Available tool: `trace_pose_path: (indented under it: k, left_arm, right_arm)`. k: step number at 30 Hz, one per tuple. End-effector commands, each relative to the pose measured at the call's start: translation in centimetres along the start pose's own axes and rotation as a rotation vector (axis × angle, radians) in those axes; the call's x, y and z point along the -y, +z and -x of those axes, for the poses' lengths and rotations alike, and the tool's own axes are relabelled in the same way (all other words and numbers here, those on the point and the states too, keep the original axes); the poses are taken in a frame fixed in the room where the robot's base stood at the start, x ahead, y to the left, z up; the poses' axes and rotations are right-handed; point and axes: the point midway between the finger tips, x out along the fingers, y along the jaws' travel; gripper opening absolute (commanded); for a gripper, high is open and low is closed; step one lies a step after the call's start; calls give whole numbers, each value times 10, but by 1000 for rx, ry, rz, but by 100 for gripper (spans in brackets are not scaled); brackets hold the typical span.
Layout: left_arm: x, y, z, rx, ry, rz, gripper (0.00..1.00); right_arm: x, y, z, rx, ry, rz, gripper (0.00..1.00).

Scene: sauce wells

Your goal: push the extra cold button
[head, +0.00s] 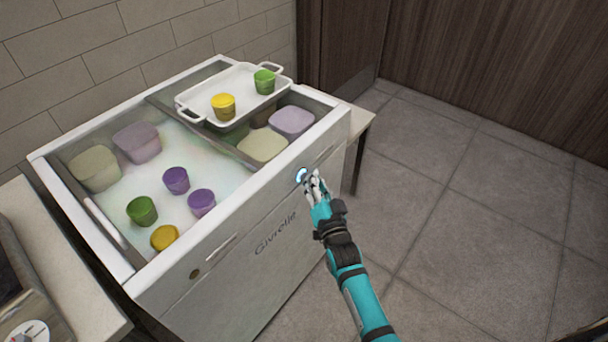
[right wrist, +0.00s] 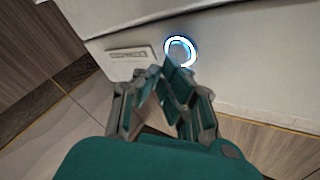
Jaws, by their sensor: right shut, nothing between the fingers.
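A round button with a glowing blue-white ring (head: 301,175) sits on the front face of the white freezer (head: 250,225), near its right end. It also shows in the right wrist view (right wrist: 180,51), just beyond my fingertips. My right gripper (head: 312,181) is shut and empty, with its tips at the button's lower right edge. In the right wrist view the right gripper (right wrist: 168,75) overlaps the ring's lower left part. I cannot tell whether the tips touch the button. My left gripper is not in view.
A white tray (head: 190,112) with a yellow cup (head: 223,106) and a green cup (head: 264,82) stands on the freezer. Several cups and tubs lie inside it. A small label plate (right wrist: 130,62) is beside the button. The floor (head: 460,240) at right is clear.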

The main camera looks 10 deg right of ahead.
Motion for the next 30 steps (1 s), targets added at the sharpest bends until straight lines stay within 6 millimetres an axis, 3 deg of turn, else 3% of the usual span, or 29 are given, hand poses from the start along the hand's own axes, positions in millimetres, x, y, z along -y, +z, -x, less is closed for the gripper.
trace_pose_path:
  k: [8,24,30]
  left_arm:
    - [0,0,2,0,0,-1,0]
    - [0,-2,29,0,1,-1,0]
    - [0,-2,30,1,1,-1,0]
  right_arm:
    - [-1,-1,2,0,0,1,0]
    - [-22,-24,42,0,-1,2,0]
    - [-26,-26,48,-1,-1,0,0]
